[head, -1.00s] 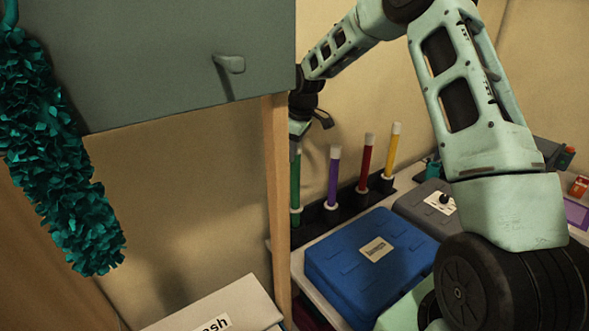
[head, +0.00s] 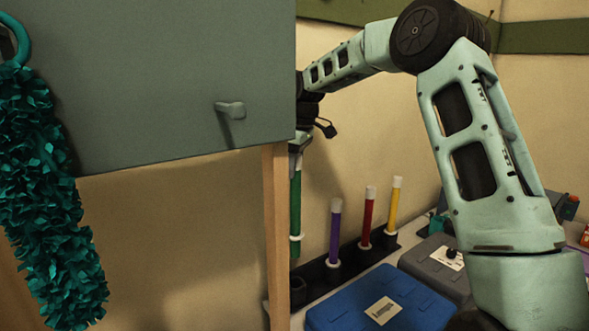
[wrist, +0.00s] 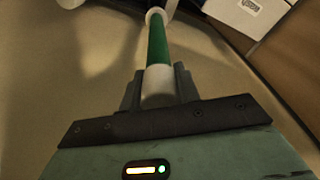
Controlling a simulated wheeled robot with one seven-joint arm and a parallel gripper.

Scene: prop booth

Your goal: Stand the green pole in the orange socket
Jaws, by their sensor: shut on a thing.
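The green pole (head: 295,196) hangs upright from my gripper (head: 297,147) in the head view. A white collar shows near its lower end, above the black rack. A wooden post and the grey cabinet hide part of the pole and gripper. In the wrist view, my gripper (wrist: 158,74) is shut around the white cap of the green pole (wrist: 157,42), which runs away from the fingers. I cannot make out the orange socket in either view.
The black rack (head: 350,253) holds purple (head: 335,228), red (head: 368,215) and yellow (head: 394,204) poles. A blue case (head: 350,308) lies in front. The grey cabinet (head: 180,80) and wooden post (head: 276,220) stand close left of the arm. A teal tinsel garland (head: 45,200) hangs far left.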

